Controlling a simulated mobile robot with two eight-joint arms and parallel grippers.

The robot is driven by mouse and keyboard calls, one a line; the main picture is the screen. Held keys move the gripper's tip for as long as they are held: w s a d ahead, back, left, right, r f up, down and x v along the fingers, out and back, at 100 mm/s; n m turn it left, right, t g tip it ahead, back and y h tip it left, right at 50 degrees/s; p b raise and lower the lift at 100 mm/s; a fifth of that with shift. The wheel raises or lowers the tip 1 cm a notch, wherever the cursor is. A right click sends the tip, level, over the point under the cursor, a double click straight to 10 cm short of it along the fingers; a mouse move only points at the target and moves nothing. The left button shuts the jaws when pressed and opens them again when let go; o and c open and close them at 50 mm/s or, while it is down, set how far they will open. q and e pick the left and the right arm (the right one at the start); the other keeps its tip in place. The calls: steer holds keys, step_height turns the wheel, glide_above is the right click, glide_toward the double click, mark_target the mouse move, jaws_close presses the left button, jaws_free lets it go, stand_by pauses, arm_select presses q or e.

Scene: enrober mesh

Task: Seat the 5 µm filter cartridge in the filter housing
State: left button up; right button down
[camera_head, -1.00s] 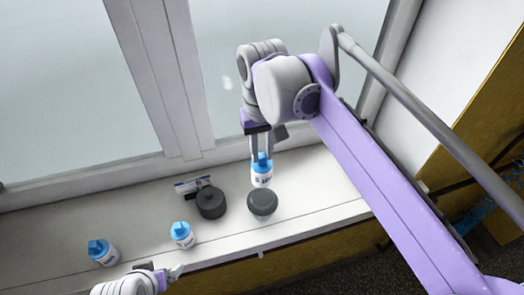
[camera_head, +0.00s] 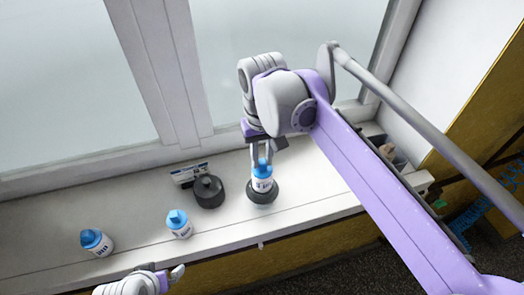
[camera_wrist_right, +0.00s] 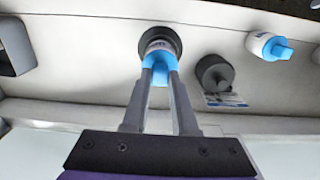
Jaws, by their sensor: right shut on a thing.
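My right gripper (camera_head: 262,158) is shut on the blue cap of a white filter cartridge (camera_head: 263,183). The cartridge is upright, with its lower end at the round dark filter housing (camera_head: 262,198) on the sill. In the right wrist view the cartridge (camera_wrist_right: 160,47) lies over the middle of the housing (camera_wrist_right: 174,35), whose dark rim shows around it. I cannot tell how deep it sits, and its print is too small to read.
A dark round cap with a knob (camera_head: 208,193) lies just left of the housing. A small printed card (camera_head: 188,174) is behind it. The window frame (camera_head: 110,163) bounds the sill at the back. The sill (camera_head: 315,190) is clear right of the housing.

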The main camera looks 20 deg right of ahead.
steer(key=shift+s+f, duration=0.1)
steer(key=shift+f, duration=0.7)
arm_select(q)
steer(key=shift+s+f, duration=0.1)
steer(key=shift+f, duration=0.4)
arm_select(e)
steer(key=c, duration=0.6)
jaws_free()
steer(key=shift+r, duration=0.1)
step_height(320, 180, up, 7)
steer(key=p, duration=0.4)
steer(key=shift+p, duration=0.3)
arm_select(q)
step_height(320, 180, up, 6)
steer(key=w, duration=0.1)
steer(key=shift+w, duration=0.4)
steer(key=shift+s, duration=0.15)
